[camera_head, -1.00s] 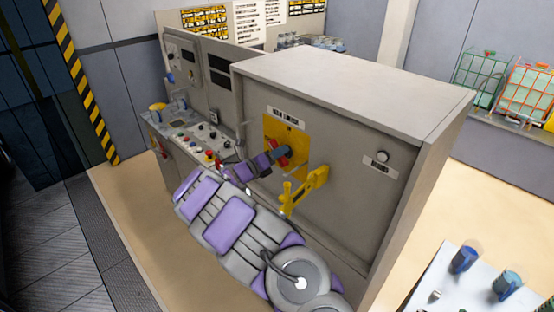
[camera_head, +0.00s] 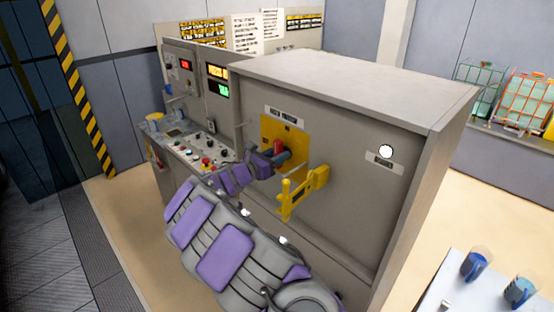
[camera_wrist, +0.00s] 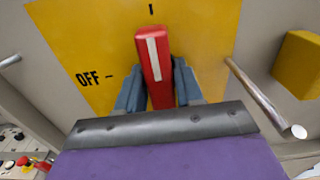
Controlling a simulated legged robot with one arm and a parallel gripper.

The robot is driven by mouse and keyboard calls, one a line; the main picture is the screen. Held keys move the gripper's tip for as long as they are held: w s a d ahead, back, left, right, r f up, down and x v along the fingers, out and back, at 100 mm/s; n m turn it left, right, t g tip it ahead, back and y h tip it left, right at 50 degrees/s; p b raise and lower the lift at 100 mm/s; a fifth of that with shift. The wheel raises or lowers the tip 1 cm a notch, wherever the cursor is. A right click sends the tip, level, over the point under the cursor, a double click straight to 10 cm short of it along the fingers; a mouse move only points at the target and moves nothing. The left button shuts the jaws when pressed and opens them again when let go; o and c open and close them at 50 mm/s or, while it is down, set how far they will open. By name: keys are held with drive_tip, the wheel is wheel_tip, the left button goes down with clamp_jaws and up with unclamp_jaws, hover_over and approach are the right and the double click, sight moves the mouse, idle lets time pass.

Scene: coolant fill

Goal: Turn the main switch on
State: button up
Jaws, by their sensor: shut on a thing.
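The main switch is a red handle (camera_wrist: 155,60) with a white stripe, on a yellow plate (camera_wrist: 205,30) on the side of the grey cabinet (camera_head: 345,150). In the wrist view the handle stands nearly upright, its stripe toward the "I" mark at the top, with "OFF" at the left. My gripper (camera_wrist: 158,85) is shut on the handle, one blue-grey finger on each side. In the head view my gripper (camera_head: 278,158) reaches the yellow plate (camera_head: 270,130), and the red handle (camera_head: 278,146) shows partly behind the fingers. A round lamp (camera_head: 386,151) on the cabinet is lit white.
A yellow lever bracket (camera_head: 305,190) juts from the cabinet just right of my gripper. A metal rod (camera_wrist: 262,95) is close on the right in the wrist view. The control panel (camera_head: 195,148) is at the left, with lit displays (camera_head: 217,80) above.

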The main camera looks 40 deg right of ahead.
idle(0.6)
drive_tip(key=o, duration=0.9)
drive_tip(key=shift+w+f, duration=0.1)
drive_tip(key=shift+w, duration=0.05)
drive_tip(key=a, duration=0.5)
drive_tip(key=s+a, duration=0.1)
drive_tip(key=a, duration=1.1)
drive_tip(key=shift+s+a, duration=0.2)
drive_tip(key=shift+s, duration=0.05)
